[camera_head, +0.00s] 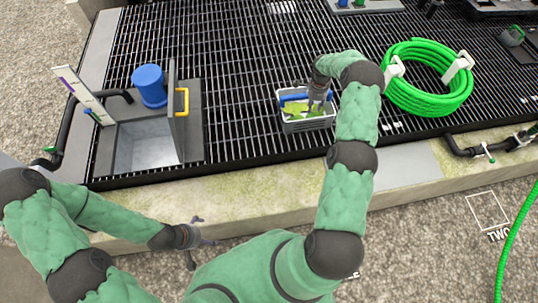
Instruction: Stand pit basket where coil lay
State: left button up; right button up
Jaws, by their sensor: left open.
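The pit basket (306,126) is a grey slotted box with green leaves inside and a blue bar across its top. It stands upright on the dark grating in the middle. My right gripper (319,105) points down at the right part of the basket, by the blue bar. Its fingers are too small and overlapped to tell whether they grip the bar. The green hose coil (427,104) lies at the right of the grating, with white holders on it. My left gripper (196,232) is open and empty, low in front of the concrete edge, away from the basket.
An open pit (145,148) with a raised lid and yellow handle (182,102) is at the left. A blue cylinder (150,84) stands behind it. Black pipes (462,148) run along the right edge. Bare grating (235,80) lies between pit and basket.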

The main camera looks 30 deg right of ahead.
jog(key=s+a+f+n+y, duration=0.1)
jog(key=s+a+f+n, duration=0.2)
jog(key=a, duration=0.7)
jog(key=s+a+f+n+y, duration=0.1)
jog(key=s+a+f+n, duration=0.2)
jog(key=a, duration=0.6)
jog(key=s+a+f+n+y, duration=0.1)
jog(key=s+a+f+n, duration=0.2)
jog(key=a, duration=0.7)
jog(key=s+a+r+n+y, duration=0.1)
jog(key=s+a+r+n, duration=0.1)
jog(key=s+a+n, duration=0.8)
jog(key=s+a, duration=0.4)
jog(key=s, duration=0.4)
jog(key=shift+s+a+r, duration=0.2)
jog(key=shift+s+r, duration=0.15)
jog(key=shift+d, duration=0.1)
